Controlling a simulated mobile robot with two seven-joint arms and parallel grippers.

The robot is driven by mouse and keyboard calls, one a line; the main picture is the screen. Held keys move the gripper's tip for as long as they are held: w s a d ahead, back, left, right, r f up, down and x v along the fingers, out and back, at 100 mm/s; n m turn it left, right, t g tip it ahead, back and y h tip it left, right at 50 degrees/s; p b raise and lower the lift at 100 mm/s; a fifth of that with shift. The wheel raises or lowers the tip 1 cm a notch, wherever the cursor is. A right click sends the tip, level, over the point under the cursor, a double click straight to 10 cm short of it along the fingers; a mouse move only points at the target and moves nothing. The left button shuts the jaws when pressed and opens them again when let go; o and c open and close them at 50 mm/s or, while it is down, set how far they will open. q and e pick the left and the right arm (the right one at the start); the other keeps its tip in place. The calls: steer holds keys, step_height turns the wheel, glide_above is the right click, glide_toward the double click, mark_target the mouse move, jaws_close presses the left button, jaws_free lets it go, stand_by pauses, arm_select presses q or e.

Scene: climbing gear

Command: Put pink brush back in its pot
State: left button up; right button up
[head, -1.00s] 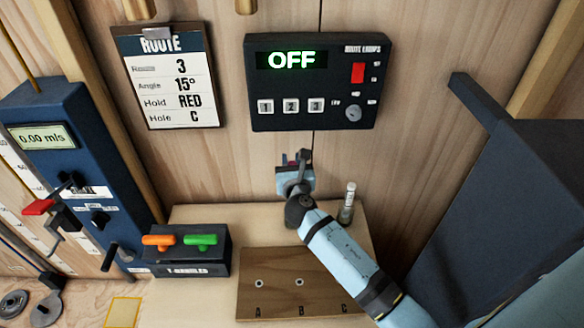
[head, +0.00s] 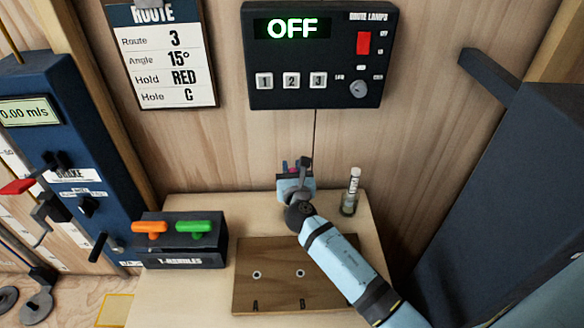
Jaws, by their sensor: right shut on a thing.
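My right gripper (head: 294,165) is above the back of the wooden bench, its arm coming in from the lower right. A pale, white-topped stick (head: 354,178) rises from the pot. My left gripper is not in view.
A brown board (head: 262,292) with lettered holes lies in front, partly under my arm. A black T-handles box (head: 185,248) stands left, a blue brake unit (head: 90,160) further left. A lamp panel (head: 315,90) and route board (head: 170,75) hang behind. A dark blue body (head: 500,190) stands right.

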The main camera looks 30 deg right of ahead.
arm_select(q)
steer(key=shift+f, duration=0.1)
arm_select(e)
steer(key=shift+f, duration=0.1)
steer(key=o, duration=1)
arm_select(q)
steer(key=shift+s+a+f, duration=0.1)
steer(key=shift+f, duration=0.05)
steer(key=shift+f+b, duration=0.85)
steer(key=shift+b, duration=0.1)
arm_select(e)
steer(key=v, duration=1.3)
steer(key=shift+s+a, duration=0.1)
steer(key=shift+s, duration=0.3)
